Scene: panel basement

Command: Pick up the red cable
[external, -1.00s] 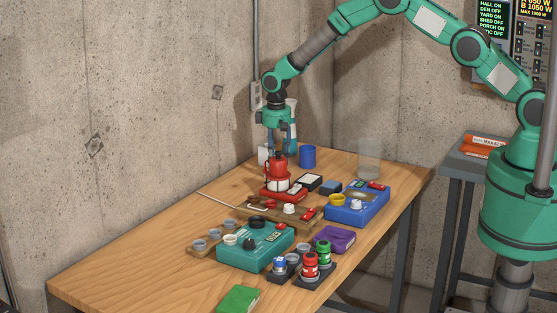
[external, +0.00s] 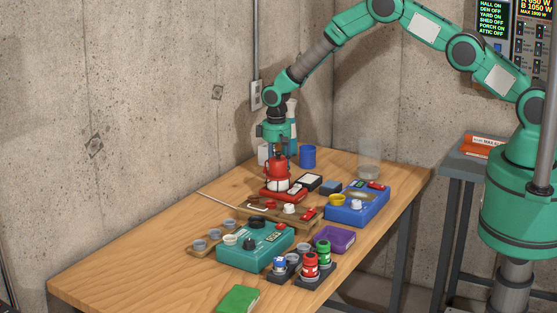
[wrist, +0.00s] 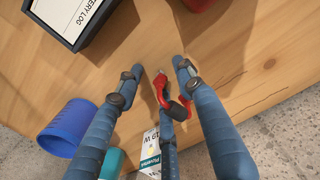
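In the external view my gripper (external: 278,146) is low behind the red lantern (external: 278,172), which hides the fingertips and the cable.
A blue cup (wrist: 68,127) stands left of my fingers. A black-framed battery log (wrist: 72,14) is at the upper left. A white carton (wrist: 151,150) is close below, near the table edge. The table (external: 130,262) also holds a teal device (external: 256,246) and a blue device (external: 357,206).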

